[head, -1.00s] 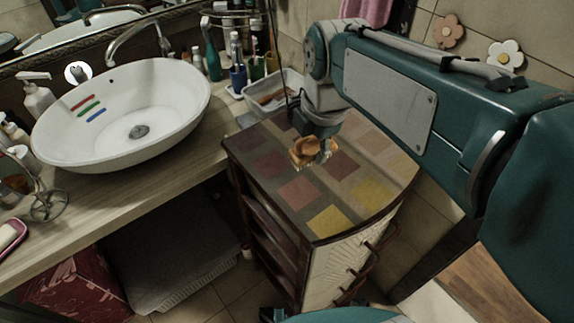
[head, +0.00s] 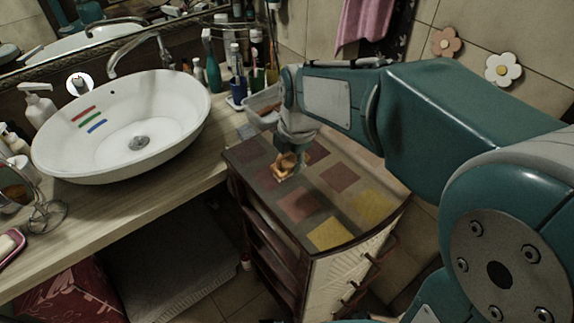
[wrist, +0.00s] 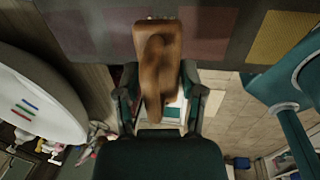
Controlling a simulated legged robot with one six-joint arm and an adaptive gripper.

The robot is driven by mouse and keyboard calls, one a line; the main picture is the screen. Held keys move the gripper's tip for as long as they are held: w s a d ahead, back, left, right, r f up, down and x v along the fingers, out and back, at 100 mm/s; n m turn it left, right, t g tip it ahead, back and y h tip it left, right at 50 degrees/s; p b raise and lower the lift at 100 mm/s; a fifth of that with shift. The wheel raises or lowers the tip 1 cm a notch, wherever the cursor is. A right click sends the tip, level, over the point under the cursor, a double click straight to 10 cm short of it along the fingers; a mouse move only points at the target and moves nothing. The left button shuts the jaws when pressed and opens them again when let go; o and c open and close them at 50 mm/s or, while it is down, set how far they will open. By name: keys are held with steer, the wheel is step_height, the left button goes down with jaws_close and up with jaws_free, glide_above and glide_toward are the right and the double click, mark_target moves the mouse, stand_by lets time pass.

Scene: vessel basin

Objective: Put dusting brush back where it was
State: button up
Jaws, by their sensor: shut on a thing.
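The dusting brush (wrist: 157,60) is brown and wooden-looking, and fills the space between my finger pads in the wrist view. In the head view the brush (head: 284,168) is a small orange-brown shape under my wrist. My gripper (head: 289,158) points down and is shut on it. The wrist view also shows my gripper (wrist: 160,95), with a dark finger on each side of the brush. The brush is over the left back part of the patchwork-topped cabinet (head: 331,234). I cannot tell whether it touches the top. Its far side is hidden.
A white basin (head: 60,158) stands on the wooden counter (head: 130,205) to the left. A plastic tray (head: 262,98), bottles (head: 213,72) and a blue cup (head: 237,92) stand behind the cabinet top. The front of the cabinet top is clear. A pink towel (head: 360,22) hangs behind.

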steer(key=w+f, duration=0.2)
steer(key=f, duration=0.1)
steer(key=shift+w+a, duration=0.25)
steer(key=shift+a, duration=0.05)
steer(key=shift+f, duration=1.5)
steer(key=o, duration=1.1)
steer(key=shift+f, duration=0.1)
